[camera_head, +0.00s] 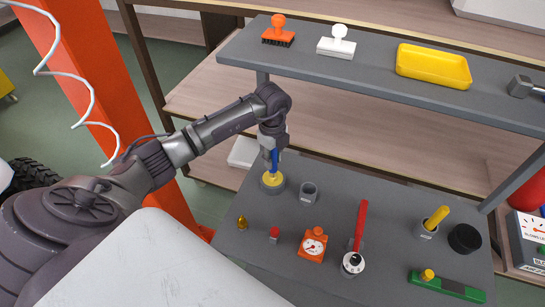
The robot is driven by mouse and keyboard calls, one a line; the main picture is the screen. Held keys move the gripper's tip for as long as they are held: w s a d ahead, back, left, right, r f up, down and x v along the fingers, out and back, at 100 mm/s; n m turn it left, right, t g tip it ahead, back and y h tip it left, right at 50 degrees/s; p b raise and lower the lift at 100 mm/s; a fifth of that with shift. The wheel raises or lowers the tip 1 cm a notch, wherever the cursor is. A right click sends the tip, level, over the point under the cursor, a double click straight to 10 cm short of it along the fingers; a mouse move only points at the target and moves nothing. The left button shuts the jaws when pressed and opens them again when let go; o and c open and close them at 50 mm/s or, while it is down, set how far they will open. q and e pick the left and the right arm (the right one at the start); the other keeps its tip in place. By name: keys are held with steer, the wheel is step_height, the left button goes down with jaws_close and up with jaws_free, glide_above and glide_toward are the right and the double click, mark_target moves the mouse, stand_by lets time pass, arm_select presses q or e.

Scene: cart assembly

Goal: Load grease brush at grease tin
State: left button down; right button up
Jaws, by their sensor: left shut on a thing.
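My left gripper (272,145) points straight down at the far left of the grey lower shelf. It is shut on the grease brush (274,162), whose blue handle shows below the fingers. The grease tin (264,185) is a small round grey tin with yellow grease in it. The brush stands upright with its lower end at the grease; its bristles are hidden, so I cannot tell how deep they sit. My right gripper is not in view.
A grey cup (308,193) stands just right of the tin. An orange gauge (313,244), a red-handled tool (360,227), a yellow-handled item (436,219), a black round part (465,238) and a green block (447,287) stand further right. The upper shelf (370,75) overhangs behind.

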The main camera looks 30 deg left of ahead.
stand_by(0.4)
arm_select(q)
steer(key=shift+r+p, duration=2.85)
steer(key=shift+r, duration=0.65)
steer(key=shift+s+f, duration=0.1)
